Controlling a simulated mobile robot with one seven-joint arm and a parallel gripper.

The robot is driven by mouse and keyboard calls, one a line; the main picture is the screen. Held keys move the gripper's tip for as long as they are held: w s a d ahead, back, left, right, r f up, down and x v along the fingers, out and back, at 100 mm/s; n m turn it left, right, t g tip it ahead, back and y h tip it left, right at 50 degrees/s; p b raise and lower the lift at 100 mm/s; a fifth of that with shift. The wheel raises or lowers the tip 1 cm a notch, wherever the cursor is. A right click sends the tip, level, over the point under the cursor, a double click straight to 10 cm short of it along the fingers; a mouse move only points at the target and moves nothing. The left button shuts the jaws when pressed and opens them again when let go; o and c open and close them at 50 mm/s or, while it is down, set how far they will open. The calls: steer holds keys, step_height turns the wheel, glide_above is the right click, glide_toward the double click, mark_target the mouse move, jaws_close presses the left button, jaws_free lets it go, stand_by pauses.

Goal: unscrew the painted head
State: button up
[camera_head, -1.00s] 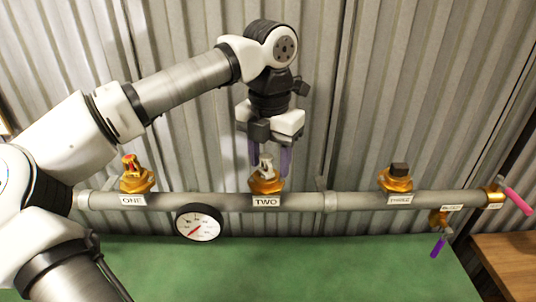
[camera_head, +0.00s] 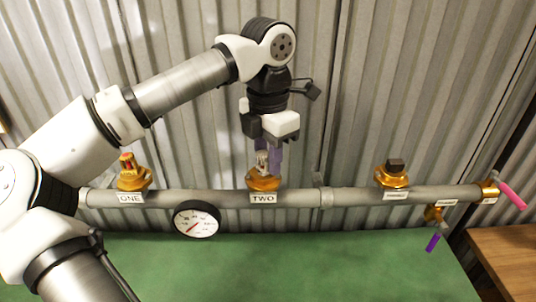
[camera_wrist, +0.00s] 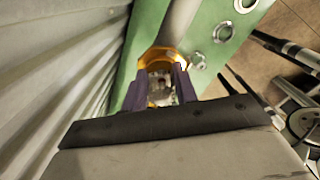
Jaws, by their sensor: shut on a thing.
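The pale, whitish sprinkler head (camera_head: 261,160) stands upright in the brass fitting over the label TWO (camera_head: 263,198) on the grey pipe. My gripper (camera_head: 270,165) points down from above with its purple fingers shut on this head. In the wrist view the head (camera_wrist: 160,83) sits between the two fingers, with a reddish spot in its middle and the golden fitting (camera_wrist: 163,56) around it. The fingers hide part of the head. A brass head with a red part (camera_head: 128,165) stands at ONE, clear of my gripper.
A dark square plug (camera_head: 395,165) tops the third brass fitting on the right. A round gauge (camera_head: 196,220) hangs below the pipe. Pink (camera_head: 512,196) and purple (camera_head: 432,243) handles are at the right end. A corrugated wall (camera_head: 400,80) stands close behind.

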steer(key=shift+w+a+f+n+b, duration=0.15)
steer(key=shift+n+b, duration=0.4)
steer(key=shift+n, duration=0.55)
steer(key=n, duration=0.3)
steer(key=shift+a+r+n+b, duration=0.1)
steer(key=shift+r+n+b, duration=0.1)
steer(key=shift+n+b, duration=0.15)
steer(key=shift+w+a+f+n+b, duration=0.15)
steer(key=shift+n+b, duration=0.45)
steer(key=shift+n, duration=0.45)
steer(key=n, duration=0.3)
steer(key=shift+a+r+n+b, duration=0.1)
steer(key=shift+r+n+b, duration=0.1)
steer(key=shift+n+b, duration=0.15)
